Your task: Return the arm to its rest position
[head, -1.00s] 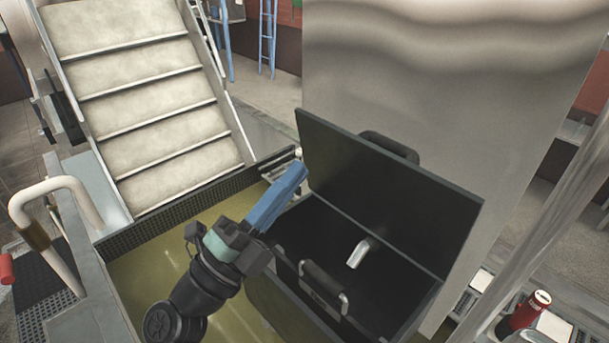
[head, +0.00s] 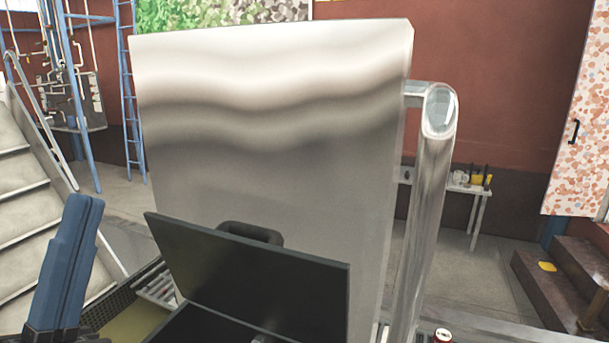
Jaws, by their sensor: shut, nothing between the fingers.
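My gripper (head: 85,207) is at the lower left of the head view, with its long blue fingers closed together and pointing up. Nothing is held in it. The rest of my arm is mostly below the picture's bottom edge. My gripper is to the left of an open black box with a raised lid (head: 265,275), apart from it in the picture. The inside of the box is mostly cut off by the bottom edge.
A tall shiny metal panel (head: 270,130) stands behind the box. A thick metal pipe (head: 425,220) rises to its right. Pale stairs (head: 22,195) are at the left. Dark steps (head: 560,285) are at the far right.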

